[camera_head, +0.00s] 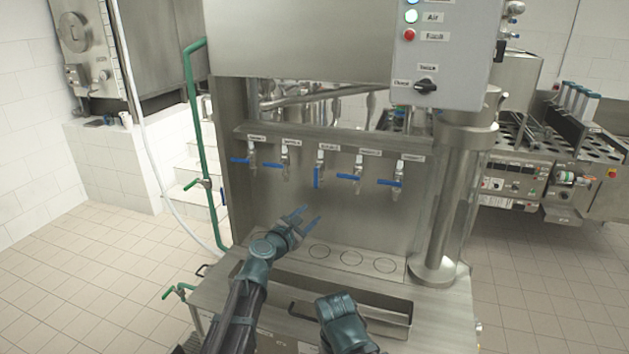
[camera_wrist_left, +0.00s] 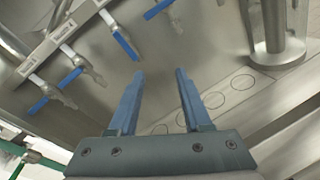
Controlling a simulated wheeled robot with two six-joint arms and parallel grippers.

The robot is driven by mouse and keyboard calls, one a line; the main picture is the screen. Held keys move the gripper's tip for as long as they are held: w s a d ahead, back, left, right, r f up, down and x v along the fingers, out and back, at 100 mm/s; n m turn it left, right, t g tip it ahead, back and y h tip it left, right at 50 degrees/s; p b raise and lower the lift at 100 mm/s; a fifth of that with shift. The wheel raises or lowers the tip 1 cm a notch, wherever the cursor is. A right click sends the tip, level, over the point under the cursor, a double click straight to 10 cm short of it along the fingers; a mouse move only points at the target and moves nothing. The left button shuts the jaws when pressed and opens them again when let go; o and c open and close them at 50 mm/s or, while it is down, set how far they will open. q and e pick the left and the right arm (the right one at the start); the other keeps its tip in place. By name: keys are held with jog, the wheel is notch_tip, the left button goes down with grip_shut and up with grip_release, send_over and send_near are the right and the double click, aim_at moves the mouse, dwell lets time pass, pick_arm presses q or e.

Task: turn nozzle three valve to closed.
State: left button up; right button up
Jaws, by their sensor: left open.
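Nozzle three valve is the middle one in the row, and its blue handle (camera_head: 317,177) hangs straight down. In the left wrist view the same blue handle (camera_wrist_left: 126,45) lies across the slant of its neighbours, up and left of my fingers. My left gripper (camera_head: 309,214) is open and empty in front of the panel, below nozzle three and apart from it. Its two blue fingers show spread in the left wrist view (camera_wrist_left: 160,78). Part of my right arm shows at the bottom of the head view; its fingers do not show.
The neighbouring nozzle two (camera_head: 290,160) and nozzle four (camera_head: 349,177) handles lie roughly level, close on either side. A steel column (camera_head: 455,205) stands at the right. The steel counter (camera_head: 232,294) with ring marks lies below. The space before the panel is clear.

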aim_at(315, 180)
pick_arm(q)
jog(key=w+n, duration=0.2)
jog(key=w, duration=0.3)
jog(key=w+d+r+n+t+y, duration=0.1)
jog(key=w+n, duration=0.2)
jog(key=w, duration=0.3)
jog(key=w+r+n+t+y, duration=0.1)
jog(key=w+n, duration=0.1)
jog(key=w, duration=0.3)
jog(key=shift+w+d+r, duration=0.1)
jog(key=shift+w+d, duration=0.2)
jog(key=shift+d, duration=0.1)
jog(key=shift+c, duration=0.3)
grip_shut()
